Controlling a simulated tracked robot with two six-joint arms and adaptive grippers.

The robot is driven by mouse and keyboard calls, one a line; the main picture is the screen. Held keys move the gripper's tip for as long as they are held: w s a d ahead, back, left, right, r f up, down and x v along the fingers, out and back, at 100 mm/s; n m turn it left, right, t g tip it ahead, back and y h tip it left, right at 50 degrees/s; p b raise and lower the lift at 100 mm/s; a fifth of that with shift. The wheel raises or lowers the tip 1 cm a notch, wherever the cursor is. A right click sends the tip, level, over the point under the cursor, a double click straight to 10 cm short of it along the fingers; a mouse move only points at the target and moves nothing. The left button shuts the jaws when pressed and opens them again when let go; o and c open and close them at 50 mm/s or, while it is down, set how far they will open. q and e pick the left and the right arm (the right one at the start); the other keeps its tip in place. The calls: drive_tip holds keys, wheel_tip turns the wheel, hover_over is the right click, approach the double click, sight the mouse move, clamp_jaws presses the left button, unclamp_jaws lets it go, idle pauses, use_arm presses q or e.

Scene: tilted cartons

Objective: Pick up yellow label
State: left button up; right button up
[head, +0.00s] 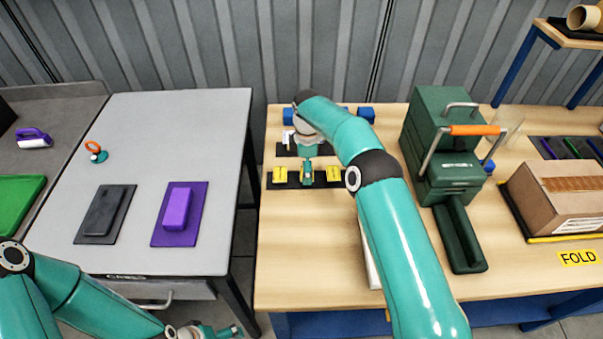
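Two yellow labels, one on the left (281,174) and one on the right (334,173), lie on a black strip (293,184) on the wooden table. My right gripper (307,181) points down at the strip between these two labels. Its fingertips are small here, and I cannot tell whether they are open or hold anything. Any label beneath them is hidden. My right arm covers part of the table to the right of the strip. My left gripper (236,331) is low at the bottom edge, in front of the grey table, away from the labels; its opening is unclear.
Blue blocks (366,114) stand behind the strip. A green machine (445,150) with an orange handle stands to the right, then a cardboard carton (560,197). The grey table (215,120) holds a purple block (177,208) and a dark block (105,212). A gap separates the tables.

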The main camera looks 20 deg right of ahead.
drive_tip(key=shift+f, duration=0.25)
idle(0.4)
drive_tip(key=c, duration=0.8)
drive_tip(key=shift+o, duration=0.2)
